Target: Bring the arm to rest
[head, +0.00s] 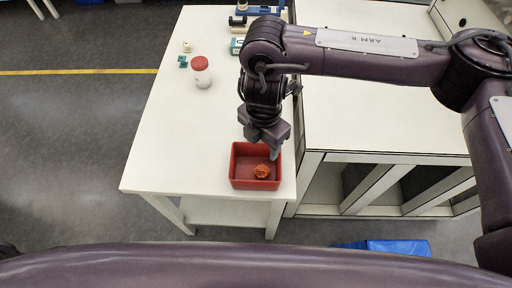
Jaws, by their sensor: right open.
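My right arm comes in from the right, and my right gripper (271,150) is over the back part of a red bowl-like box (236,181). It is open, and I see nothing held between its fingers. An orange piece (262,171) lies in the box, just in front of the gripper and apart from it as far as I can tell. My left gripper is not in view.
The box stands near the front right of a white table (170,140). A red-capped white bottle (202,74), small teal parts (182,62) and a blue item (259,10) stand farther back. A white cabinet (385,120) adjoins at right. The table's left front is clear.

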